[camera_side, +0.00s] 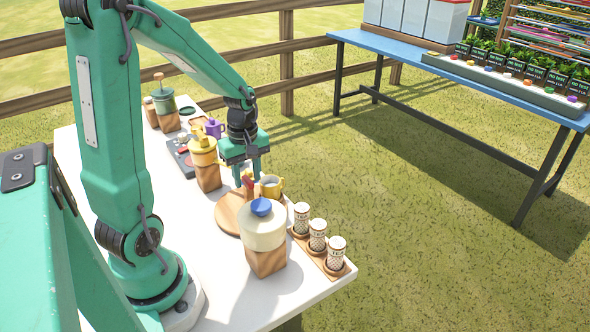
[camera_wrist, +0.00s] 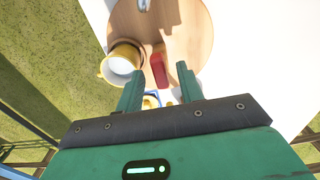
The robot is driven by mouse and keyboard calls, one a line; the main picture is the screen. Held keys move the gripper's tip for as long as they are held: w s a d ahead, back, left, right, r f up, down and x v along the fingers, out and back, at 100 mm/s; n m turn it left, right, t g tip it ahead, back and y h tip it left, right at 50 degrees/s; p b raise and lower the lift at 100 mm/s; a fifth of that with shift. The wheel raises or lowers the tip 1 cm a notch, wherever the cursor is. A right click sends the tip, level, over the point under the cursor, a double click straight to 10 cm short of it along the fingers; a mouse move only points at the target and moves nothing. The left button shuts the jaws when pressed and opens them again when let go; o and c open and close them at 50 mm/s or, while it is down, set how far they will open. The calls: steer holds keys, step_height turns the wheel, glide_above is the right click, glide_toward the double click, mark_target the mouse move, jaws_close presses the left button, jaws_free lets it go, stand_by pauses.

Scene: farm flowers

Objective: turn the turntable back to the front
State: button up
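The turntable (camera_side: 228,212) is a round wooden disc on the white table; it also shows at the top of the wrist view (camera_wrist: 195,25). A red upright piece (camera_wrist: 158,70) stands near its edge. A yellow mug (camera_side: 271,187) is beside the red piece, and shows left of it in the wrist view (camera_wrist: 121,62). My gripper (camera_side: 247,180) is above that edge of the disc, fingers pointing down. In the wrist view its fingers (camera_wrist: 160,85) are apart, with the red piece lying between and just beyond the tips. I cannot tell whether they touch it.
A cream canister with a blue knob (camera_side: 262,225) stands close in front of the turntable. A wooden rack with several patterned jars (camera_side: 318,240) is at the right table edge. A yellow-lidded canister (camera_side: 204,160) stands behind left. A blue table (camera_side: 460,75) is apart at right.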

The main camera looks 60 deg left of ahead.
steer(key=shift+r, duration=3.95)
steer(key=s+d+r+m+t, duration=0.2)
steer(key=s+d+r+m, duration=0.1)
steer(key=d+m, duration=0.4)
steer(key=s+d+r+m+t, duration=0.3)
steer(key=d+m, duration=0.5)
steer(key=m, duration=0.3)
steer(key=shift+r+t, duration=0.3)
steer(key=shift+r, duration=0.25)
